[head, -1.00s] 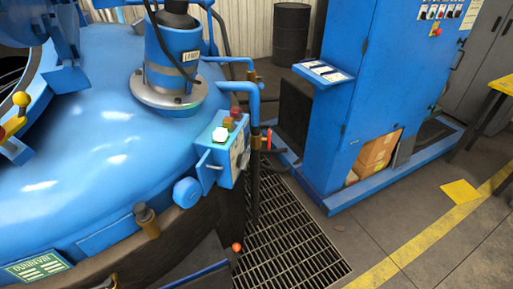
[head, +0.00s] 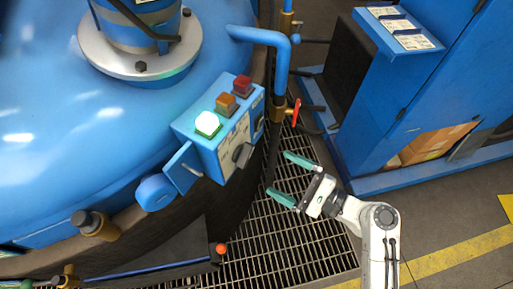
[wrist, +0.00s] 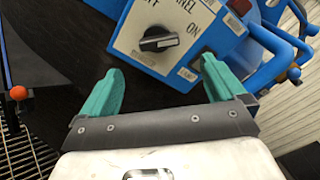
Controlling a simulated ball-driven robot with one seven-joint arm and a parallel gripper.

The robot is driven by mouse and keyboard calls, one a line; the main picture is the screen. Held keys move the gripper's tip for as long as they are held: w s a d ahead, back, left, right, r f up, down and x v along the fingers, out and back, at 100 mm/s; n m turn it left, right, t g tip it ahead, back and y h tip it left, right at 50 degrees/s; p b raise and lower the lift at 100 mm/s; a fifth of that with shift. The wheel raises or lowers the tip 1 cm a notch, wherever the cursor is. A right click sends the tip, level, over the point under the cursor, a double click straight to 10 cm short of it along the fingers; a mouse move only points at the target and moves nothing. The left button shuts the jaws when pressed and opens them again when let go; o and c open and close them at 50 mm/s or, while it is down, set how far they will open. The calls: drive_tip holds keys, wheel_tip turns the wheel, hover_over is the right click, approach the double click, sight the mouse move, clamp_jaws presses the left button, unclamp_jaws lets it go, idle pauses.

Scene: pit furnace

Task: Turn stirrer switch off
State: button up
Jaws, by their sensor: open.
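A blue control box (head: 208,156) stands on the rim of the blue furnace shell. A black rotary switch (head: 243,155) is on its pale front plate. In the wrist view the switch (wrist: 158,42) has a white mark at its right end, on the side of the "ON" label (wrist: 194,58); "FF" shows at upper left. The plate's title is cut off to "NEL", so I cannot read whether it names the stirrer. My gripper (head: 279,174) is open and empty, to the right of the box and apart from the switch. Its green fingers (wrist: 162,68) point toward the plate.
A lit green lamp (head: 207,123), an orange lamp (head: 226,103) and a red lamp (head: 242,86) top the box. A blue pipe with a red-handled valve (head: 296,112) rises behind my gripper. A blue cabinet (head: 420,90) stands right. Floor grating (head: 300,250) lies below.

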sight(248, 160)
drive_tip(key=p+x, duration=0.1)
drive_tip(key=x, duration=0.8)
drive_tip(key=shift+w+a, duration=0.15)
drive_tip(key=shift+a, duration=0.2)
drive_tip(key=shift+c, duration=0.2)
drive_tip(key=c, duration=1)
drive_tip(key=shift+n+b, duration=0.3)
drive_tip(key=n+b, duration=1)
drive_tip(key=n, duration=0.1)
drive_tip(key=n+b, duration=0.6)
drive_tip(key=shift+s+a+f, duration=0.1)
drive_tip(key=shift+s+a, duration=0.05)
drive_tip(key=shift+s, duration=0.1)
drive_tip(key=shift+n, duration=0.3)
